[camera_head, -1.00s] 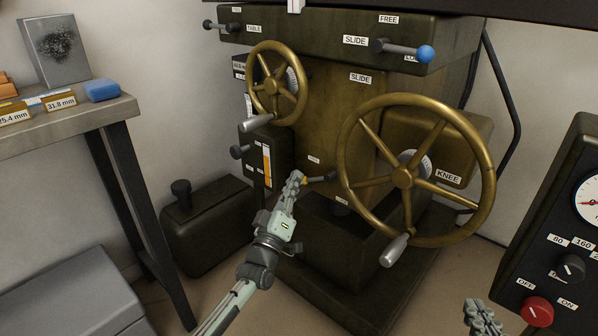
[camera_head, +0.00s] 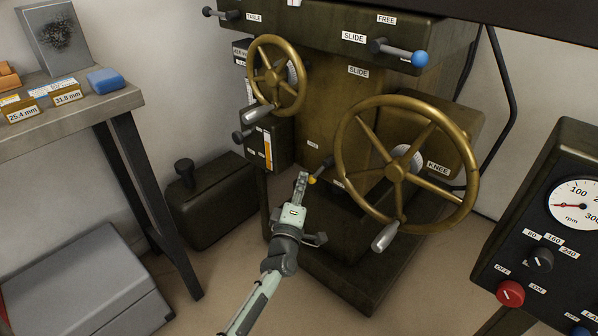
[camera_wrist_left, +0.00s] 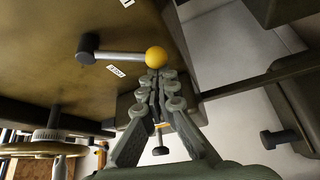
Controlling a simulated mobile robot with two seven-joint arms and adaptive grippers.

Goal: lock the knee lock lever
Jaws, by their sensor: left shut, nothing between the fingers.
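My right gripper is out of view.
The brass knee handwheel (camera_head: 397,172) is close on the right, its handle (camera_head: 386,237) hanging low. A smaller brass handwheel (camera_head: 275,76) is above left. A control panel (camera_head: 545,235) stands at right, a bench (camera_head: 75,117) at left. Floor is clear in front.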

